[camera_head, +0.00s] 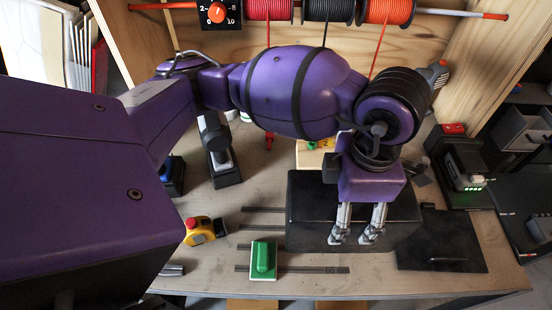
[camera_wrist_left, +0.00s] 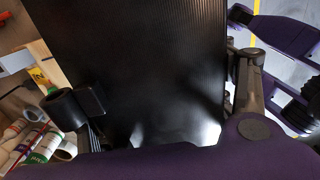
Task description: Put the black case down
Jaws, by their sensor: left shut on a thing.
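The black case (camera_head: 305,215) is a dark box at the middle of the workbench in the head view. My left gripper (camera_head: 357,238) reaches down from above and is shut on it, with its two grey fingers in front of the case's near part. In the left wrist view the ribbed dark face of the case (camera_wrist_left: 140,65) fills the middle, between the fingers. I cannot tell whether its underside touches the bench or hangs slightly above. My right gripper is not in view.
The wooden workbench (camera_head: 180,262) holds a green block (camera_head: 263,260) and a yellow-and-red emergency-stop box (camera_head: 200,231) to the left of the case. A thin black plate (camera_head: 445,245) lies to its right. A dark device with green lights (camera_head: 465,180) stands farther right. Filament spools (camera_head: 328,10) hang behind.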

